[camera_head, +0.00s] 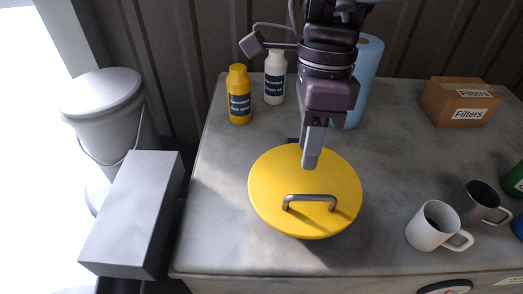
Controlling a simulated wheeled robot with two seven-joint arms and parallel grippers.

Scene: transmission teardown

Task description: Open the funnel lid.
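The funnel lid (270,190) is a round yellow disc with a grey metal bar handle (310,200) near its front edge. It lies on the grey worktable, and whatever is under it is hidden. My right gripper (310,162) comes down from the top of the head view, with its fingers over the back part of the lid, behind the handle. It does not hold the handle. I cannot tell whether it touches the lid. The fingers are seen nearly edge-on, so their opening does not show. My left gripper is out of view.
A yellow bottle (239,96), a white bottle (275,80) and a blue roll (367,75) stand behind. A Filters box (458,103) is at back right. A white mug (431,228) and metal mug (478,204) stand right. The worktable (410,155) is clear between lid and box.

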